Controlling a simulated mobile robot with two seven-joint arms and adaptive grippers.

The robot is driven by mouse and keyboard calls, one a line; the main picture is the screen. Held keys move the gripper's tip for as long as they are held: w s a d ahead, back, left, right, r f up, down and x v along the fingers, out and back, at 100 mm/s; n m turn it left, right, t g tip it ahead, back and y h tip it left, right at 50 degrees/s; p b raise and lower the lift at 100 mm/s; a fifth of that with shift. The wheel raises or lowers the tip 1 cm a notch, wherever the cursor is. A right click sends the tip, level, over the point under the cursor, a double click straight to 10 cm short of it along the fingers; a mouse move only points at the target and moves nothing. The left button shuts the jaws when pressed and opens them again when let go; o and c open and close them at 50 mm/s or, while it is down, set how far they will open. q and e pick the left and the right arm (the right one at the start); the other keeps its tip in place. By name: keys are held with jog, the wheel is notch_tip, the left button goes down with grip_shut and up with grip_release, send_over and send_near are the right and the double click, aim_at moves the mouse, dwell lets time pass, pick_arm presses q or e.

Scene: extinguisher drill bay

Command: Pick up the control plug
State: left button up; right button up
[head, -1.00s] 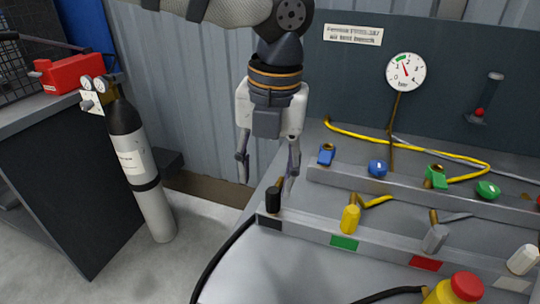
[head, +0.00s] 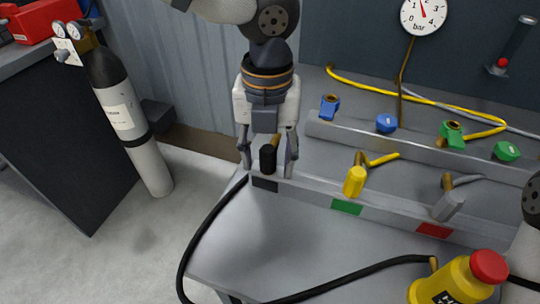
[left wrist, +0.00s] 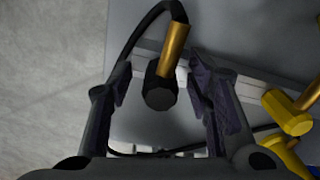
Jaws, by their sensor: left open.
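A black plug (head: 268,159) with a brass stem stands at the left end of the front rail, above a black label. No marking shows which plug is the control plug. My left gripper (head: 268,168) is open, pointing down, with one finger on each side of the black plug. In the left wrist view the black plug (left wrist: 160,92) and its brass stem lie between the open fingers, with gaps on both sides. A yellow plug (head: 354,182) and a grey plug (head: 448,206) stand further right on this rail. My right gripper is out of view.
The rear rail holds blue and green fittings (head: 386,123). A yellow bottle with a red cap (head: 452,284) stands at the front right. A black hose (head: 190,240) loops off the bench's left edge. A grey cylinder (head: 130,120) stands on the left.

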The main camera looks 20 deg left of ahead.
aim_at(268, 147)
pick_arm(q)
jog(key=shift+r, duration=0.1)
jog(key=shift+c, duration=0.2)
grip_shut()
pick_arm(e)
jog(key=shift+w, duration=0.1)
pick_arm(q)
notch_tip(268, 147, up, 3)
jog(key=shift+w+r+p, duration=0.1)
jog(key=shift+p, duration=0.2)
jog(key=s+d+r+p, duration=0.2)
jog(key=s+d+r, duration=0.4)
jog(key=s+r, duration=0.3)
jog(key=s, duration=0.3)
jog(key=shift+s+r+p, duration=0.3)
jog(key=shift+s+r, duration=0.1)
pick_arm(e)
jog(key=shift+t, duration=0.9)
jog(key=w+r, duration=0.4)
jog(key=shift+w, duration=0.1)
pick_arm(q)
jog(key=shift+w, duration=0.1)
